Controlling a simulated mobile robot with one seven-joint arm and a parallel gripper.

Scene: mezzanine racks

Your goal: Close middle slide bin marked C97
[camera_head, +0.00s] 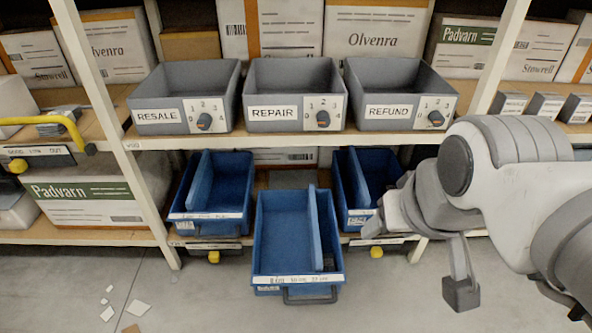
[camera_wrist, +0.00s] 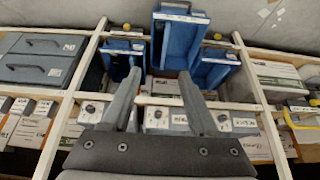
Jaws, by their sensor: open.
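The middle blue slide bin (camera_head: 285,235) is pulled out in front of its rack, further than the bins on either side. It has an off-centre divider, a white front label too small to read surely, and a dark handle (camera_head: 309,298) below. In the wrist view the middle bin (camera_wrist: 173,50) shows at the top, beyond my fingers. My gripper (camera_wrist: 160,78) is open and empty. In the head view it is right of the middle bin, near the right blue bin, apart from the handle; its fingers are only partly visible there.
The left blue bin (camera_head: 212,192) and right blue bin (camera_head: 358,185) flank the middle one. White rack posts (camera_head: 125,125) frame the bay. Floor before the middle bin is clear.

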